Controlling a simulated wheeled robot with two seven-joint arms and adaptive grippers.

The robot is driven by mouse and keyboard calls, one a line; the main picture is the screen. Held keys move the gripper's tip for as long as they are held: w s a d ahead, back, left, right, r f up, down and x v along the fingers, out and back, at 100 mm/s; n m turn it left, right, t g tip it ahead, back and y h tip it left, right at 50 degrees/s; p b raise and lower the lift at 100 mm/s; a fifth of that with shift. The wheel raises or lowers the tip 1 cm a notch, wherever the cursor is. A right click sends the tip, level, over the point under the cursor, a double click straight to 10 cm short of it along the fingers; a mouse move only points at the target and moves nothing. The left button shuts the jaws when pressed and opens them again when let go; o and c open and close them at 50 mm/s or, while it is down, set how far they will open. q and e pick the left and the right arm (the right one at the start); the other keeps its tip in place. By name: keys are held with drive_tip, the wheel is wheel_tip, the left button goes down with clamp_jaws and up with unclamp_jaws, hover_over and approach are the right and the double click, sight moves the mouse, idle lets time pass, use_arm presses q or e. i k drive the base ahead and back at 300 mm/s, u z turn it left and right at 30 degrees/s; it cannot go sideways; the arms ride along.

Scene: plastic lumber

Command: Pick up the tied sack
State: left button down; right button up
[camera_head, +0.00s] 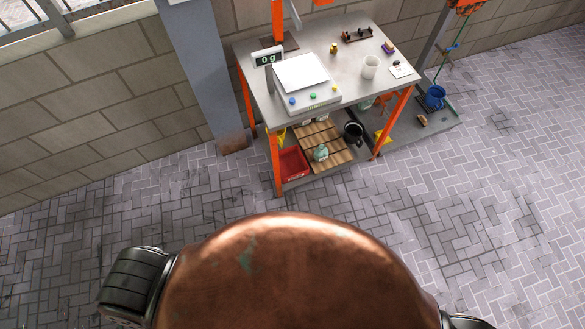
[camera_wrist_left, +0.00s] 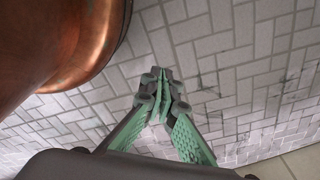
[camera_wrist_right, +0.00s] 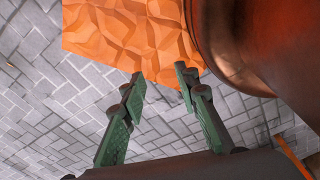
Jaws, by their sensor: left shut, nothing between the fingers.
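A small pale green lump (camera_head: 321,152), which looks like the tied sack, sits on the wooden slatted pallet (camera_head: 338,158) under the metal table. It is too small to make out a knot. Both my grippers are out of the head view and far from it. In the left wrist view my left gripper (camera_wrist_left: 161,78) is shut and empty above the paving. In the right wrist view my right gripper (camera_wrist_right: 160,78) is open, its fingertips apart with nothing between them, close in the picture to a faceted orange surface (camera_wrist_right: 125,35).
The metal table (camera_head: 350,75) with orange legs carries a scale (camera_head: 300,75), a display reading 0 g and a white cup (camera_head: 370,67). Below are a red tray (camera_head: 291,164) and a dark pot (camera_head: 353,131). The paving in front is clear.

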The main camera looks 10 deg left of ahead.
sight(321, 154)
drive_tip(key=u, duration=0.1)
drive_tip(key=k, duration=0.55)
drive_tip(key=u, duration=1.2)
drive_tip(key=i, duration=1.9)
drive_tip(key=z, duration=1.15)
drive_tip(key=i, duration=0.45)
drive_tip(key=z, duration=0.4)
